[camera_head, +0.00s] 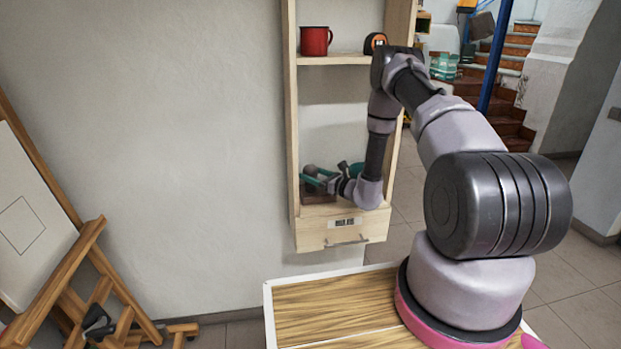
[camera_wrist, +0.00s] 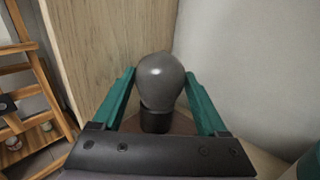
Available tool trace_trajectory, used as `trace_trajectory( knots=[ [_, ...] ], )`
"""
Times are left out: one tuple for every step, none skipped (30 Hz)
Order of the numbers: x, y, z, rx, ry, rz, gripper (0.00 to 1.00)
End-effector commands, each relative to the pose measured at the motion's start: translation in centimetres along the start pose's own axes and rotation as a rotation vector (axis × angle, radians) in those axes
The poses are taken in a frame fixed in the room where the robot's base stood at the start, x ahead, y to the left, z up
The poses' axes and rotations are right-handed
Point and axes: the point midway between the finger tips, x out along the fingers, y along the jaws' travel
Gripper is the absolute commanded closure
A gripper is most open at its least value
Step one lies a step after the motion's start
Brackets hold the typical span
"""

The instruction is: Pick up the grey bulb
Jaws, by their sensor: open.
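The grey bulb (camera_wrist: 161,82) stands upright in the wrist view, its round glass up and its dark base down. My gripper (camera_wrist: 160,88) is open, with one teal finger on each side of the bulb. I cannot tell whether the fingers touch it. In the head view my gripper (camera_head: 318,178) reaches into the lower compartment of the wooden shelf (camera_head: 292,120). The bulb (camera_head: 309,170) shows there only as a small grey shape by the fingers. It seems to rest on a dark brown block or box (camera_head: 318,194), partly hidden.
The shelf's side panel (camera_wrist: 105,45) is close on the left in the wrist view, and a pale wall (camera_wrist: 245,60) is on the right. A red mug (camera_head: 316,41) and an orange-black object (camera_head: 374,42) sit on the upper shelf. A drawer (camera_head: 318,234) is below.

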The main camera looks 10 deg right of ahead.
Motion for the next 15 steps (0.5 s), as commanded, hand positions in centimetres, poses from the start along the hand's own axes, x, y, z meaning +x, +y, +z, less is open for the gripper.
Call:
trace_trajectory(
  knots=[
    [0.46, 0.05, -0.03, -0.001, 0.000, 0.002, 0.24],
    [0.65, 0.05, -0.03, -0.001, 0.001, 0.002, 0.24],
    [0.81, 0.03, -0.03, 0.000, 0.001, 0.001, 0.24],
    [0.86, 0.02, -0.03, 0.000, 0.001, 0.001, 0.24],
    [0.88, 0.01, -0.03, 0.000, 0.001, 0.000, 0.24],
    [0.87, 0.01, -0.03, 0.001, 0.001, 0.000, 0.24],
    [0.86, 0.00, -0.03, 0.001, 0.001, 0.000, 0.24],
    [0.85, 0.00, -0.03, 0.001, 0.001, 0.000, 0.24],
    [0.84, 0.01, -0.03, 0.001, 0.001, 0.000, 0.24],
    [0.84, 0.01, -0.03, 0.001, 0.001, 0.000, 0.32],
    [0.84, 0.01, -0.02, 0.001, 0.001, 0.000, 0.43],
    [0.83, 0.01, -0.02, 0.001, 0.001, 0.000, 0.59],
    [0.83, 0.01, -0.02, 0.000, 0.001, 0.000, 0.70],
    [0.83, 0.01, -0.02, 0.000, 0.001, 0.000, 0.82],
    [0.83, 0.00, -0.01, 0.000, 0.001, 0.000, 0.89]
  ],
)
